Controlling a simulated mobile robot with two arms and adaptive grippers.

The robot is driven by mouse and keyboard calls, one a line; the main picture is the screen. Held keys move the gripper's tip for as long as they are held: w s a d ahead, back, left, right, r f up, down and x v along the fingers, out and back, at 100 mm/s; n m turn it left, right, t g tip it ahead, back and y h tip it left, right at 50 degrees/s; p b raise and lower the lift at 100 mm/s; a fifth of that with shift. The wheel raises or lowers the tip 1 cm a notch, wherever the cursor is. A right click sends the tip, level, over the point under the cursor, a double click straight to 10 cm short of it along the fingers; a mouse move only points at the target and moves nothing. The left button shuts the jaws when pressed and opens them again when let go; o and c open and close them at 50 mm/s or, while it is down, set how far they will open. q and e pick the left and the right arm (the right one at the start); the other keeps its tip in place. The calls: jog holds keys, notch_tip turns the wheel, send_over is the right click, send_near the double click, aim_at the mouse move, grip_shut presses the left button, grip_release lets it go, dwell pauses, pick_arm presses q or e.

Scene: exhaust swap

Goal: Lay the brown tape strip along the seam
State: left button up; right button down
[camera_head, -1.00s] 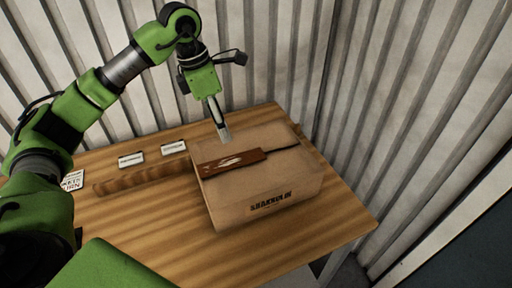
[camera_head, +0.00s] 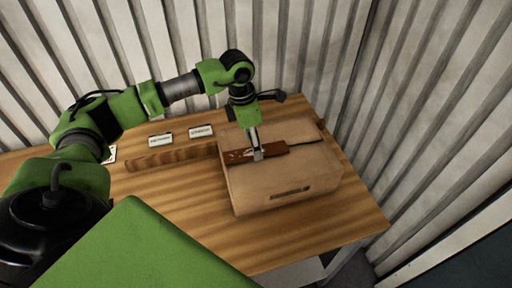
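The cardboard box (camera_head: 285,182) sits closed on the wooden table. The brown tape strip (camera_head: 275,149) lies across the left part of the box top, in line with the dark seam (camera_head: 306,142) that runs on to the right edge. My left gripper (camera_head: 258,156) points down, with its fingertips at the strip near its middle. The fingers look close together, but at this size I cannot tell whether they hold the strip or only touch it. They hide a small part of the strip. My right gripper is not in view.
A long wooden bar (camera_head: 170,157) lies on the table left of the box. Two small white labelled cards (camera_head: 201,131) (camera_head: 160,139) stand behind it. The table (camera_head: 200,205) is clear in front of the bar. Corrugated metal walls rise behind and to the right.

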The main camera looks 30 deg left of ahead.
pick_arm(q)
jog(key=shift+w+d+f, duration=0.1)
jog(key=shift+w+f, duration=0.05)
jog(key=shift+f, duration=0.85)
jog(key=c, duration=1)
jog(key=shift+c, duration=0.4)
jog(key=shift+r, duration=0.1)
